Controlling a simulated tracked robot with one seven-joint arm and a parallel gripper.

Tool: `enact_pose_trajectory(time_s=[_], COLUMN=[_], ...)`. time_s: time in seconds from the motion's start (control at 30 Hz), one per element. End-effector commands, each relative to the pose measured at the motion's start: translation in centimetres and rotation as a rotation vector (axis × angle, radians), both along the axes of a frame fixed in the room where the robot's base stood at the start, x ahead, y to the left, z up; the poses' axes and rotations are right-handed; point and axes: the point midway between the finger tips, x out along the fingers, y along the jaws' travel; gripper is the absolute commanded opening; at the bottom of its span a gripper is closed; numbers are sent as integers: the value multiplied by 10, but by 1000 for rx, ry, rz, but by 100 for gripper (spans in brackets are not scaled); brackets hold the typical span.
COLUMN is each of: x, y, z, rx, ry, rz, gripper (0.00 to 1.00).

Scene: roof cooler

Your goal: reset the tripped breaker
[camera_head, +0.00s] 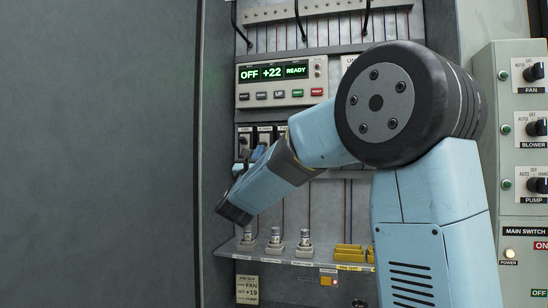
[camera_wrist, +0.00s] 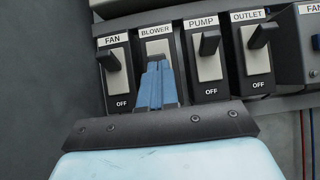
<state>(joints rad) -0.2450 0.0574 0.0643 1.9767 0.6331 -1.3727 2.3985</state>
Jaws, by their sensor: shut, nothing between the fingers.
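A row of breakers fills the top of the wrist view: fan (camera_wrist: 118,85), blower (camera_wrist: 156,46), pump (camera_wrist: 208,72) and outlet (camera_wrist: 257,68). Each has a black body and pale plate. The black levers of fan, pump and outlet show on the upper part of their plates, above the OFF marks. My gripper (camera_wrist: 157,84) is shut and empty, its blue fingertips in front of the blower breaker. They hide its lever and OFF mark; I cannot tell whether they touch it. In the head view, my gripper (camera_head: 249,161) is at the breaker row, which my arm partly covers.
A display unit (camera_head: 282,81) reading OFF, +22, READY sits above the breakers. Below, a shelf (camera_head: 290,259) carries several fuse-like parts and a yellow holder (camera_head: 350,252). A switch panel (camera_head: 521,150) stands at right. The grey wall (camera_head: 95,150) at left is bare.

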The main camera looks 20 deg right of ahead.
Motion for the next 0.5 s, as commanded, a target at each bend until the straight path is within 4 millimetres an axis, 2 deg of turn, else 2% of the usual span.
enact_pose_trajectory(time_s=[0.1, 0.5], x=[-3, -2], y=[7, 7], z=[5, 4], rx=[28, 27], ry=[43, 48], rz=[11, 11], gripper=[0, 0])
